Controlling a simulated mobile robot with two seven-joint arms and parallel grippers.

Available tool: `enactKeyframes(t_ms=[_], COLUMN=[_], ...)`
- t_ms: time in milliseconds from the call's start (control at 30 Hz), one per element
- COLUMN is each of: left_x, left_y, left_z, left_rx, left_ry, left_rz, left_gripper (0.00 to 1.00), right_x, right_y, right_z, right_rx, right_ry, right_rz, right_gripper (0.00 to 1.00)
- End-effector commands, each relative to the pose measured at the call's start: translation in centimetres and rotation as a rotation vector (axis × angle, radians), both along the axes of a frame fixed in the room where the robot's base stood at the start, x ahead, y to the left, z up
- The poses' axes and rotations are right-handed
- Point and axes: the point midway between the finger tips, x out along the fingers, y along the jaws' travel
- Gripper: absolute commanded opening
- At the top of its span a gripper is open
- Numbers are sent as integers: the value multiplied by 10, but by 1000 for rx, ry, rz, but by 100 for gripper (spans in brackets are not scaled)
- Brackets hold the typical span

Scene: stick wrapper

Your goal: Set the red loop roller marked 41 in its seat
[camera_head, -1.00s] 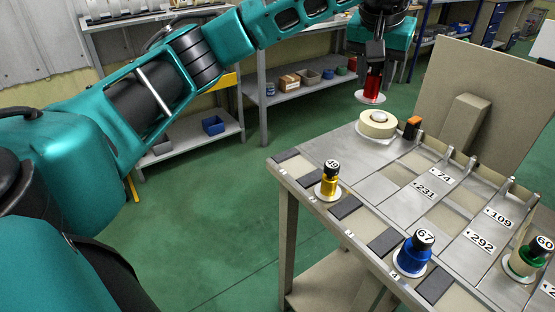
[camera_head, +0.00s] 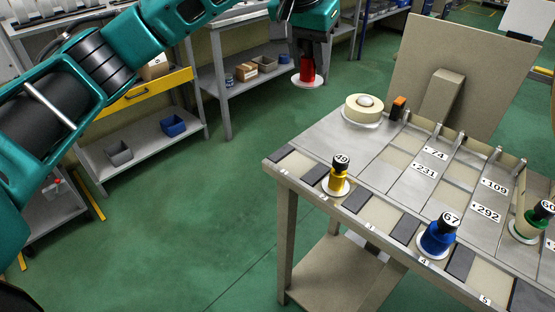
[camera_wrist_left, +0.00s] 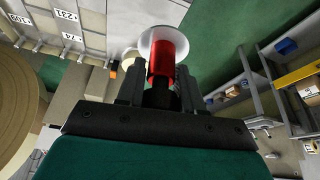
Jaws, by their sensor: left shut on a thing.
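The red roller (camera_head: 307,70) hangs upright below my left gripper (camera_head: 307,58), white disc flange at the bottom. It is off the table's far left corner, over open floor. In the left wrist view the red roller (camera_wrist_left: 168,58) sits between the two fingers of my shut left gripper (camera_wrist_left: 161,88), its white disc away from the palm. Its number is hidden. The table (camera_head: 330,135) has a front row of pale and dark squares with small number labels. A yellow roller (camera_head: 338,181), a blue roller marked 67 (camera_head: 437,238) and a green-and-cream roller (camera_head: 527,223) stand along it. My right gripper is out of view.
A cream tape-like roll (camera_head: 364,108) and an orange-and-black block (camera_head: 398,108) sit at the table's far left. Metal posts and an upright board (camera_head: 465,75) stand along the back. Shelves (camera_head: 250,85) line the wall behind. The floor left of the table is clear.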

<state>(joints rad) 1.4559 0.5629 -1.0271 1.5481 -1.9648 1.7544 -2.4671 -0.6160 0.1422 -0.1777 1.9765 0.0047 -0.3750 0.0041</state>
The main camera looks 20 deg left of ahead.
Motion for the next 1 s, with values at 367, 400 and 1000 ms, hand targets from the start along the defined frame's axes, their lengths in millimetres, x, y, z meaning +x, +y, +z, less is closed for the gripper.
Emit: enactKeyframes(t_ms=[367,400,1000], left_x=[-2,-2,-2], left_y=[-5,-5,-6], left_z=[-29,-39,-157], left_rx=[-1,0,-2], left_ry=[2,3,-3], left_rz=[-31,-30,-29], left_gripper=[4,4,4], right_x=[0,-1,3], right_y=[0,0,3], right_z=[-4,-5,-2], right_rx=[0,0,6], right_ry=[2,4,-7], right_rz=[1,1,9], right_gripper=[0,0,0])
